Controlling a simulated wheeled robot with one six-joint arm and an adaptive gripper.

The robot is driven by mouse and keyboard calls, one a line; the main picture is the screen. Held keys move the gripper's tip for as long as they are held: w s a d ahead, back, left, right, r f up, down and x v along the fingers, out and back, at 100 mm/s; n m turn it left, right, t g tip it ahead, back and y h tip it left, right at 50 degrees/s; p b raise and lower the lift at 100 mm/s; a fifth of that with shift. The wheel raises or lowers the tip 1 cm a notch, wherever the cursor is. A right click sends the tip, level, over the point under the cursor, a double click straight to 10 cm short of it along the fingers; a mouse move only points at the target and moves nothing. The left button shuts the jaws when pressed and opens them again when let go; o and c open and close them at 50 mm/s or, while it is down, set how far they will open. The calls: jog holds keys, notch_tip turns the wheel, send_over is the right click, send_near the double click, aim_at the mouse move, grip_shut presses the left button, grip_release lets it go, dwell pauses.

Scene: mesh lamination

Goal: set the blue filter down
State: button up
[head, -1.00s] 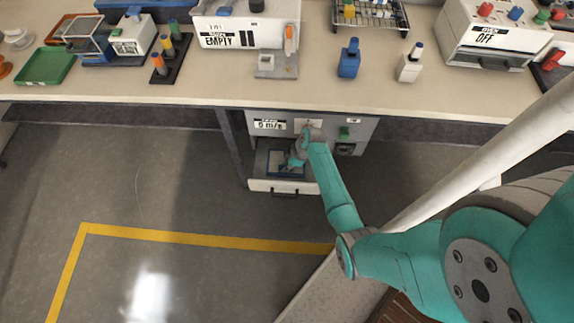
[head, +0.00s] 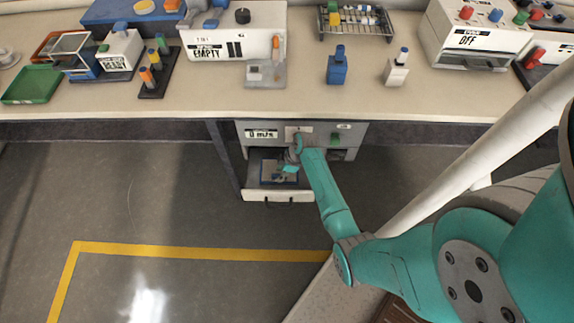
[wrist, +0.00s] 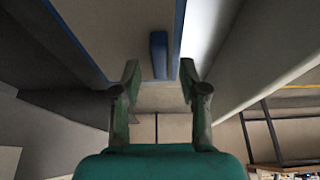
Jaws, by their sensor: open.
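The blue filter (head: 268,172) lies low in the open drawer (head: 279,196) under the bench, partly hidden by my gripper. In the wrist view it shows as a pale panel with a blue edge and a blue upright bar (wrist: 158,54), which looks like its handle. My gripper (wrist: 159,70) is open, with one finger on each side of the bar and gaps between. In the head view my gripper (head: 288,168) points down into the drawer and is small there. Whether the filter rests fully on the drawer floor is hard to tell.
The drawer sits in a grey cabinet (head: 262,145) marked "0 m/s", close under the bench edge (head: 400,112). Blue and white bottles (head: 337,68) and several devices stand on the bench. Open floor with a yellow line (head: 200,252) lies in front.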

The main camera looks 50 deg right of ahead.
jog(key=v, duration=1.1)
jog(key=s+a+f+m, duration=0.1)
jog(key=a, duration=0.2)
jog(key=s+a+f+t+h, duration=0.1)
jog(key=s+a+f, duration=0.1)
jog(key=a, duration=0.2)
jog(key=s+a+f+m+h, duration=0.1)
jog(key=s+a, duration=0.1)
jog(key=a, duration=0.1)
jog(key=shift+s+a+f+m+t, duration=0.15)
jog(key=shift+s+f+m+t, duration=0.05)
jog(key=shift+m+t, duration=0.1)
jog(key=s+a+r+m+t+h, duration=0.1)
jog(key=s+a+r+m+t, duration=0.15)
jog(key=s+a+r, duration=0.45)
jog(key=s+a+r+m+t+h, duration=0.1)
jog(key=s+a+r+t, duration=0.25)
jog(key=s, duration=0.45)
jog(key=s+a+r+t, duration=0.2)
jog(key=s+r, duration=0.2)
jog(key=r, duration=0.6)
jog(key=s+a+r+m+t+y, duration=0.1)
jog(key=s+r, duration=0.3)
jog(key=r, duration=0.5)
jog(key=shift+a+r+t, duration=0.35)
jog(key=shift+r+t, duration=0.05)
jog(key=shift+m, duration=0.25)
